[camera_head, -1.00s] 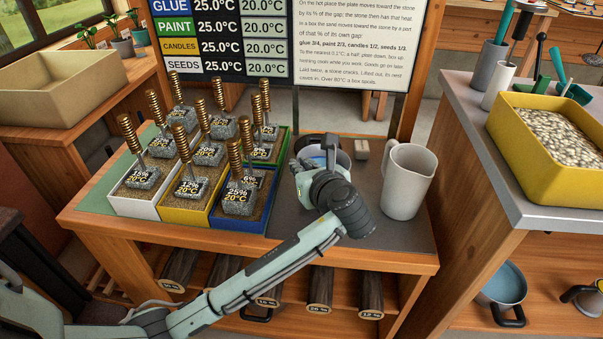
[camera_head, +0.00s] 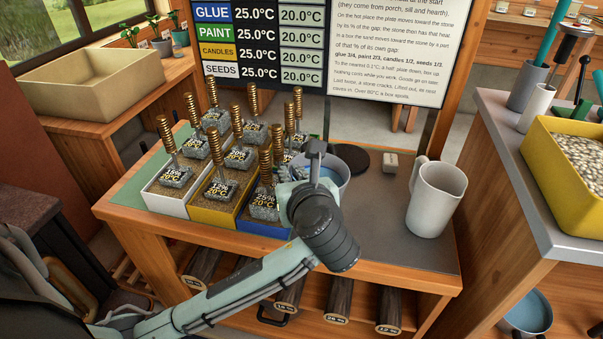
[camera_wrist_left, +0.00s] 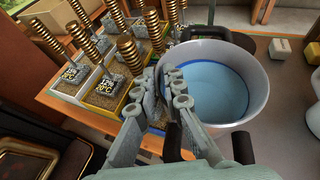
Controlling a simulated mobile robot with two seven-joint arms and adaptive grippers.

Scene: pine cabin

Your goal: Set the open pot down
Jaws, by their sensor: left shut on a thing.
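The open pot (camera_head: 334,166) is pale grey with a blue inside, partly hidden behind my left gripper (camera_head: 305,188) in the head view. In the left wrist view the pot (camera_wrist_left: 215,82) is large and upright, with a black handle (camera_wrist_left: 218,34) on its far side. My left gripper (camera_wrist_left: 168,100) is shut at the pot's near side; the exact grip point is hard to make out. The pot is over the grey bench top (camera_head: 385,235), close beside the sand boxes. I cannot tell if its base touches the bench. My right gripper is not in view.
Sand boxes, white (camera_head: 165,201), yellow (camera_head: 212,217) and blue (camera_head: 262,229), hold stones with tall coiled handles left of the pot. A dark disc (camera_head: 352,158), a small pale block (camera_head: 391,162) and a grey jug (camera_head: 436,200) stand right. Bench is clear before the jug.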

